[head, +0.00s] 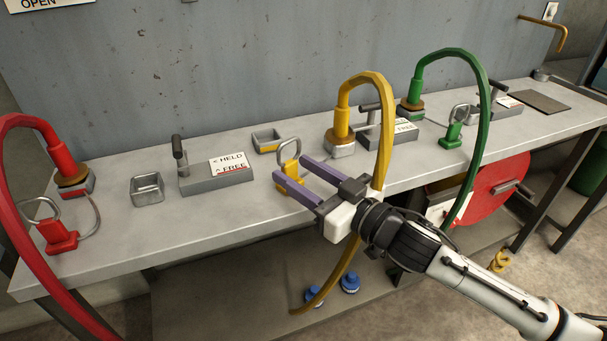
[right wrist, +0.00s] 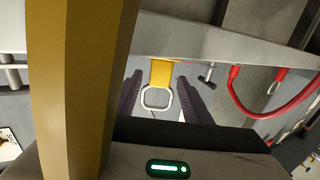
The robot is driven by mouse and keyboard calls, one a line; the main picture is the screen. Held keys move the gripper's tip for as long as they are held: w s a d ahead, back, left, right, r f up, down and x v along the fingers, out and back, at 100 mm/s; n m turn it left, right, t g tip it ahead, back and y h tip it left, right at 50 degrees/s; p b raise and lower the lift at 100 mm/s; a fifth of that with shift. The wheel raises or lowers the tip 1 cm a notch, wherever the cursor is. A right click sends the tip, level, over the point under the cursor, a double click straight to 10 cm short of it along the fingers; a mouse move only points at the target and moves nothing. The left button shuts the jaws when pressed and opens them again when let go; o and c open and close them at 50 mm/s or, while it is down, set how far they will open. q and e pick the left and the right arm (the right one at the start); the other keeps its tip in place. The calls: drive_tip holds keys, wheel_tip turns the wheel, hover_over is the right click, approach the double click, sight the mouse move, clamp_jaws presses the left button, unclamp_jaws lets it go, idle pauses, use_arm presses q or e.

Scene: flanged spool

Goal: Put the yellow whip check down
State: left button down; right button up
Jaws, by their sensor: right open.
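The yellow whip check (head: 288,181) is a yellow block with a metal loop on top. In the head view it appears upright on the grey bench near its front edge. My right gripper (head: 290,168) is open, with its two purple fingers on either side of the whip check. In the right wrist view the yellow block (right wrist: 162,73) and its loop show between the open fingers (right wrist: 163,90), with gaps on both sides. Part of the block is hidden by a finger in the head view. My left gripper is not in view.
The yellow hose (head: 385,100) arches beside my right gripper and fills the left of the right wrist view. A green whip check (head: 452,134) and a red one (head: 58,235) stand on the bench (head: 130,250). A sign block (head: 215,180) and square socket (head: 147,190) lie left.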

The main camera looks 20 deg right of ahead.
drive_tip(key=shift+r, duration=0.15)
drive_tip(key=shift+s+d, duration=0.15)
drive_tip(key=shift+s, duration=0.25)
drive_tip(key=v, duration=1.1)
drive_tip(key=s+f+m+g+h, duration=0.1)
drive_tip(key=s+f+g+h, duration=0.15)
drive_tip(key=f, duration=0.75)
drive_tip(key=s+f+m+g+h, duration=0.1)
drive_tip(key=s+f+m+h, duration=0.15)
drive_tip(key=f, duration=0.75)
drive_tip(key=s+a+f+n+g, duration=0.1)
drive_tip(key=s+a+f+g, duration=0.3)
drive_tip(key=s+f, duration=0.5)
wheel_tip(320, 180, down, 2)
drive_tip(key=a, duration=0.2)
drive_tip(key=shift+s+a+y, duration=0.3)
drive_tip(key=shift+s+a, duration=0.05)
drive_tip(key=shift+a, duration=0.05)
